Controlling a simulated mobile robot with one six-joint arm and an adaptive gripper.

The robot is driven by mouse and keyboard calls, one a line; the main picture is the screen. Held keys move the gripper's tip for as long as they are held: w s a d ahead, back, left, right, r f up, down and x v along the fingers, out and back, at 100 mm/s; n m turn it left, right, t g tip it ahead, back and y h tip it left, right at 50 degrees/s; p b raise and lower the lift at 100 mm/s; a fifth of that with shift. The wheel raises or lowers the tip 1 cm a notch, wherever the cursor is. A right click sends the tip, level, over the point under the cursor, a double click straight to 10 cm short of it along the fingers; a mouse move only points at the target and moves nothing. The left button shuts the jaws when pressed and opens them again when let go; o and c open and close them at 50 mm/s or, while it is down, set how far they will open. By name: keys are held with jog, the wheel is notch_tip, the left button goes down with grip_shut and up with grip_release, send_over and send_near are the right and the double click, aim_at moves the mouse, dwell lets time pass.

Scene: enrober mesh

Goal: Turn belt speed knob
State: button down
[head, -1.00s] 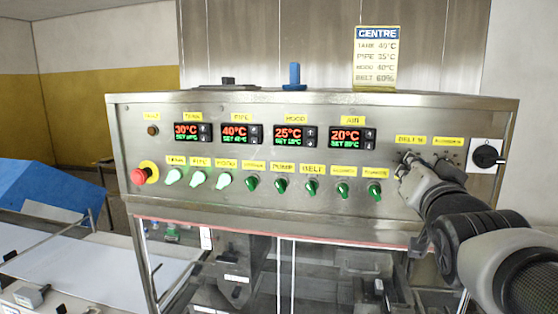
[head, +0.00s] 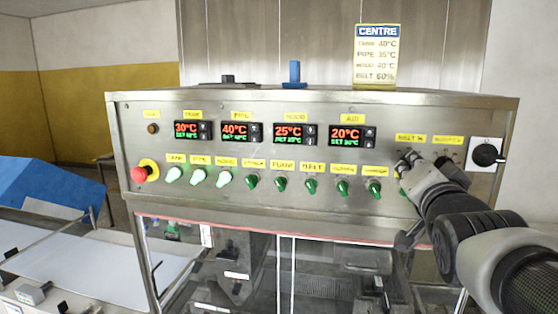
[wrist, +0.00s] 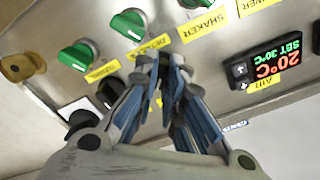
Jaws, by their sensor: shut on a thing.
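The yellow belt label (head: 411,138) shows at the right of the steel control panel in the head view. My gripper (head: 408,162) is at the panel just below this label and covers the spot where the belt speed knob sits. In the wrist view my gripper (wrist: 166,72) has its fingers close together against the panel face, shut on the knob. The knob itself is hidden behind the fingers, so its pointer and setting cannot be read.
Green switches (head: 375,188) line the panel's lower row. A black rotary switch (head: 486,155) is right of my gripper. A red stop button (head: 139,175) is far left. A CENTRE sign (head: 377,55) on top reads belt 60%. Dark knobs (wrist: 80,122) stand close beside my fingers.

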jog(key=c, duration=1.8)
grip_release()
jog(key=shift+r, duration=0.2)
jog(key=shift+o, duration=0.6)
jog(key=shift+w+f, duration=0.1)
jog(key=shift+f, duration=0.05)
jog(key=v, duration=1.2)
